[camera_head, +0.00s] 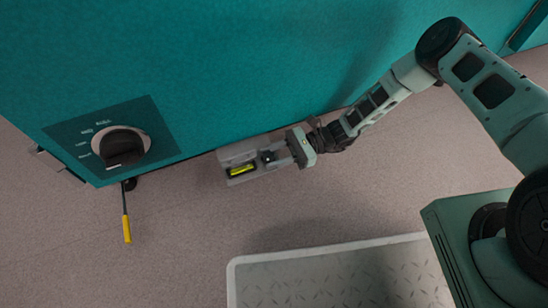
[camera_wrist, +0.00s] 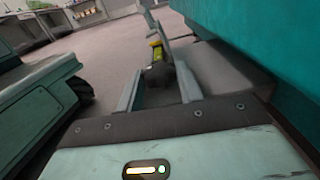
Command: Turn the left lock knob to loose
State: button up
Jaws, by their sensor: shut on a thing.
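A small dark lock knob (camera_head: 268,156) sits on a grey block (camera_head: 236,155) at the lower edge of the teal chamber. A yellow strip (camera_head: 242,170) shows on the block beside the knob. My gripper (camera_head: 276,154) reaches in from the right, with its two fingers on either side of the knob. In the wrist view, the dark knob (camera_wrist: 158,74) lies between the fingertips of my gripper (camera_wrist: 160,82). My gripper is shut on this knob. The fingers hide part of it, and I cannot read any mark showing how it is turned.
The teal chamber wall (camera_head: 230,70) runs close above my gripper. At left it carries a panel with a large black dial (camera_head: 125,145). A yellow-handled rod (camera_head: 126,228) hangs below that. A grey treaded platform (camera_head: 237,280) lies in front, with open floor between.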

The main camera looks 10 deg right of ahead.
jog(key=shift+g, duration=0.3)
jog(key=o, duration=0.7)
jog(key=shift+w+d+r, duration=0.15)
jog(key=shift+w+d, duration=0.1)
jog(key=shift+d, duration=0.25)
jog(key=p+v, duration=0.5)
jog(key=v, duration=1.1)
jog(key=shift+d, duration=0.25)
